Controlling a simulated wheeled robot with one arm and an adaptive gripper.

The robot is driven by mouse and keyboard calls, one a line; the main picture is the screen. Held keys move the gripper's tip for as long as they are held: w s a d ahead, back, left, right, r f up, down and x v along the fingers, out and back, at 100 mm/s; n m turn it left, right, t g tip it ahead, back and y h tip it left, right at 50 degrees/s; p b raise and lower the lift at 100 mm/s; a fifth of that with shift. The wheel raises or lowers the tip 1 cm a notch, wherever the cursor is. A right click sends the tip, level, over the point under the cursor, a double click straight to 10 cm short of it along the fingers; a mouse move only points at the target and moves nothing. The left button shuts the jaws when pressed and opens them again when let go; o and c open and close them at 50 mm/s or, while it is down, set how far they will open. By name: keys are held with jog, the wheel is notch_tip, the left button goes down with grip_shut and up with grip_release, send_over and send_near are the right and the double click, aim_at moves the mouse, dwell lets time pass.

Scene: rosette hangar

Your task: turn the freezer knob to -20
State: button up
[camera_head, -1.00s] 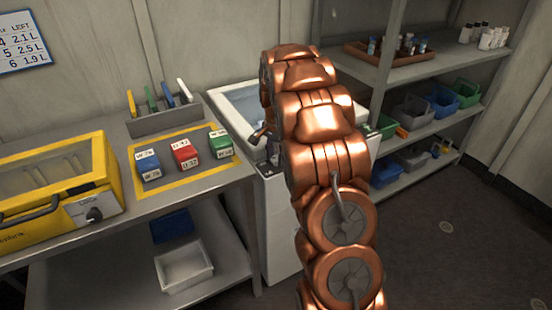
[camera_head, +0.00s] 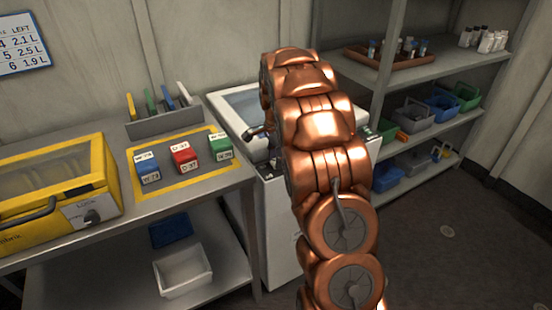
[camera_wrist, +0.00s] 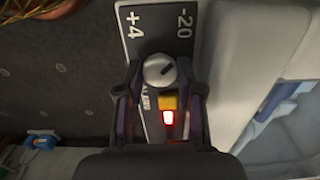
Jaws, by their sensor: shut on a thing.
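The freezer (camera_head: 286,235) is a white chest with a pale lid, right of the workbench and partly hidden behind my copper arm. In the wrist view, its knob (camera_wrist: 158,70) is a round grey dial with a dark pointer line. The knob sits on a dark plate (camera_wrist: 155,20) marked +4 at left and -20 at right. The pointer slants up and right, toward the -20 side. My gripper (camera_wrist: 158,76) is shut on the knob, one dark finger on each side. In the head view, the knob and gripper are hidden behind my arm.
A red-orange lamp (camera_wrist: 168,117) glows below the knob. Left of the freezer, a workbench (camera_head: 120,215) carries a yellow case (camera_head: 50,215) and coloured blocks. A shelf unit (camera_head: 385,90) with bins stands at right. Dark floor is open at lower right.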

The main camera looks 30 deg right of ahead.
jog(key=o, duration=1.2)
jog(key=shift+c, duration=0.2)
jog(key=shift+n, duration=0.3)
